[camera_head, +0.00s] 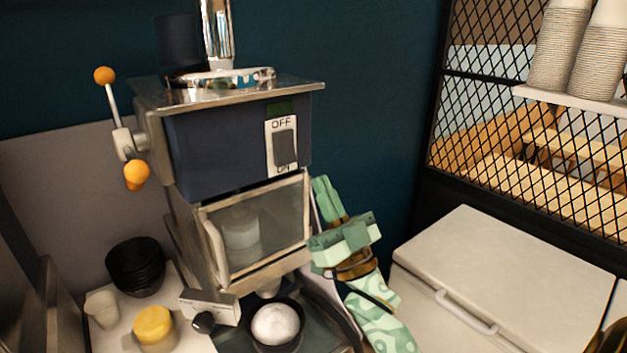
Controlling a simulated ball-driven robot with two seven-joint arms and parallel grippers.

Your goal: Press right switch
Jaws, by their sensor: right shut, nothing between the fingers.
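The switch (285,148) is a dark grey rocker on a white plate marked OFF at the top and ON at the bottom. It sits on the front of the machine's dark blue head (215,150), towards its right end. My right gripper (322,183) is green and points up, beside the right edge of the machine's glass-fronted box. Its fingers are together and empty. They are below and to the right of the switch, apart from it. My left gripper does not show.
A black bowl with white contents (276,324) stands under the machine. A lever with orange knobs (136,172) sticks out at left. Stacked black bowls (135,266) and a yellow-topped cup (153,326) stand at lower left. A white lidded chest (485,270) is at right.

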